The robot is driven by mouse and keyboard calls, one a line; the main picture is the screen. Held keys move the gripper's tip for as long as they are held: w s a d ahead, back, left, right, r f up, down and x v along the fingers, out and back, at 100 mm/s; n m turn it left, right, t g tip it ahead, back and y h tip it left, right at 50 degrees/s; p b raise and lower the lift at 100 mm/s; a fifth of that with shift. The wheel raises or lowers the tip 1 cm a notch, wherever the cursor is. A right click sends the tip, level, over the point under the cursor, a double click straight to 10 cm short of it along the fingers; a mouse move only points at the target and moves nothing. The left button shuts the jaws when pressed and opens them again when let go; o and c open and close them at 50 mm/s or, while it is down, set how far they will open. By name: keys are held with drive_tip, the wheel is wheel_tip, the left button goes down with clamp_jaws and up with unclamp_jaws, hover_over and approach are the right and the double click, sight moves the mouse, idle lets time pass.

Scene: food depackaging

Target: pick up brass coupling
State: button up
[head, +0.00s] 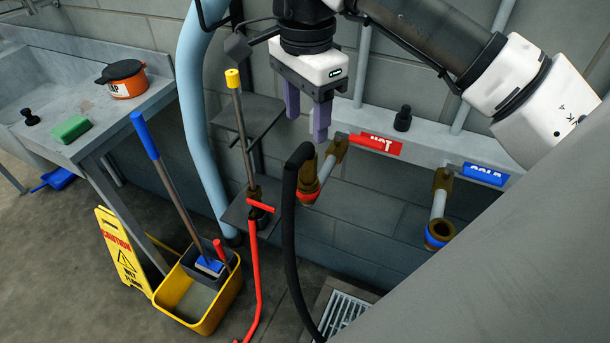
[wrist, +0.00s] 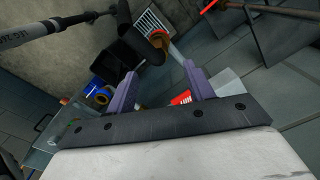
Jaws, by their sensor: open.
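A brass coupling (head: 308,178) shows in the head view at the end of a black hose (head: 287,220). It sits at the HOT outlet, just above a red ring (head: 308,197). My gripper (head: 306,128) is open and empty, its two purple fingers pointing down above the coupling and apart from it. In the wrist view the fingers (wrist: 160,68) are spread. A dark hose end with a brass-orange part (wrist: 162,33) shows beyond them; the exact joint is too small to tell.
The COLD outlet (head: 439,235), with a blue ring, is to the right. A wall ledge with HOT (head: 381,144) and COLD (head: 484,174) labels runs behind. A yellow mop bucket (head: 201,298), light-blue pipe (head: 196,110) and red hose (head: 253,270) stand left. A floor drain (head: 345,312) lies below.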

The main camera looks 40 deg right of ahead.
sight(308, 156)
wheel_tip(308, 156, down, 9)
drive_tip(key=b, duration=0.5)
drive_tip(key=shift+s+d+r, duration=0.1)
drive_tip(key=shift+s, duration=0.05)
drive_tip(key=shift+r, duration=0.1)
clamp_jaws()
